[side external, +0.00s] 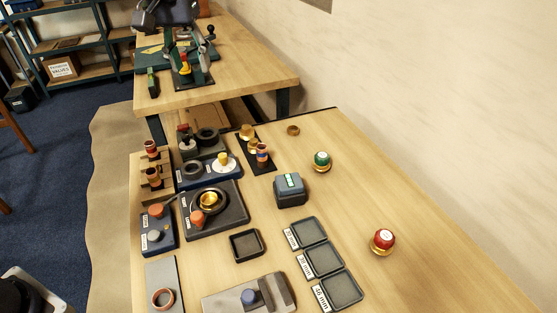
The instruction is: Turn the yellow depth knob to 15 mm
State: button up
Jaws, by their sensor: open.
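A yellow knob (222,158) sits on a round white dial plate (233,168) on a dark blue block near the back of the front table. The dial's marks are too small to read, so its setting cannot be told. Nothing is seen touching the knob. A dark shape cut by the top edge cannot be identified for sure.
A dark tray (238,221) with a brass ring and orange knob lies in front of the dial. A copper-and-brass fitting (262,155) stands to its right. Three labelled trays (323,262), a grey box (289,190), and green and red knobs lie further right. The right table edge is clear.

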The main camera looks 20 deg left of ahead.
jog(key=g, duration=0.1)
send_over(223, 155)
notch_tip(223, 155, down, 8)
notch_tip(223, 155, down, 17)
jog(key=shift+a+r, duration=0.1)
jog(key=shift+r, duration=0.1)
jog(key=shift+c, duration=0.5)
grip_shut()
